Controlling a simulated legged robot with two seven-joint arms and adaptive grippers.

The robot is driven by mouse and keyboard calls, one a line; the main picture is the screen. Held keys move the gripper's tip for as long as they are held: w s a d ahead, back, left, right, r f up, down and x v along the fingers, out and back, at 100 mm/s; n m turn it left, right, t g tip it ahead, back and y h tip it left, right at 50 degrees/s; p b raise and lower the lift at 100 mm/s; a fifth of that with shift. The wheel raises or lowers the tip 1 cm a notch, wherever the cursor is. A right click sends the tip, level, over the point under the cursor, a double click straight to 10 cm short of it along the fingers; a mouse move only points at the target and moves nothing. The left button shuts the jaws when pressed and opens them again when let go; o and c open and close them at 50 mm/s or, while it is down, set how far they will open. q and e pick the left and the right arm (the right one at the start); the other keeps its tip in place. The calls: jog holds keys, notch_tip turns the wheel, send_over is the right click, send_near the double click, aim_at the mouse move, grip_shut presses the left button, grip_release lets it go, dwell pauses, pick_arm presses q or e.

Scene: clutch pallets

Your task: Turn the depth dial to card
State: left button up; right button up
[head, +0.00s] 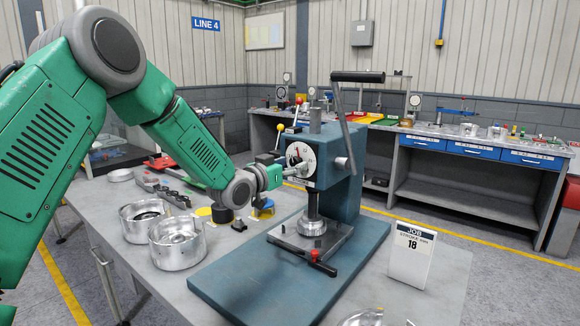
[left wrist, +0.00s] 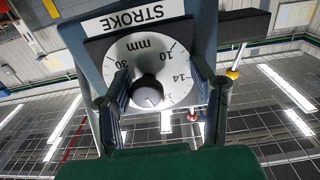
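The depth dial (head: 299,153) is a white round face on the front of the blue-grey press (head: 333,165). In the left wrist view the dial face (left wrist: 158,52) appears turned round, under a STROKE label, with "mm" and numbers including 10, 14 and 30. A black knob (left wrist: 147,91) stands at its centre with a small pale mark near its lower edge. My left gripper (head: 284,173) is in front of the dial. Its fingers (left wrist: 160,100) are spread to either side of the knob, with gaps showing. The job card (head: 411,254) reads 18. My right gripper is not in view.
Two silver metal cups (head: 178,242) stand on the grey table (head: 142,283) left of the press. A lever with a black handle (head: 357,77) rises above the press. A clamp with a red tip (head: 322,268) sits on its base. A workbench (head: 470,150) stands behind.

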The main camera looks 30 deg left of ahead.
pick_arm(q)
jog(key=shift+d+r, duration=0.15)
jog(key=shift+d, duration=0.05)
jog(key=c, duration=0.6)
jog(key=shift+d+r, duration=0.2)
jog(key=shift+d, duration=0.3)
grip_shut()
jog(key=shift+d+r, duration=0.1)
jog(key=shift+d, duration=0.25)
jog(key=shift+a+n, duration=0.6)
jog(key=shift+n, duration=0.3)
jog(key=shift+d, duration=0.15)
jog(key=o, duration=0.8)
grip_release()
jog(key=shift+d+r, duration=0.15)
jog(key=shift+s, duration=0.3)
jog(key=shift+a+f, duration=0.3)
jog(key=shift+s, duration=0.25)
jog(key=shift+s+a, duration=0.2)
jog(key=shift+s, duration=2.65)
jog(key=shift+s+a, duration=0.2)
jog(key=shift+s, duration=2.65)
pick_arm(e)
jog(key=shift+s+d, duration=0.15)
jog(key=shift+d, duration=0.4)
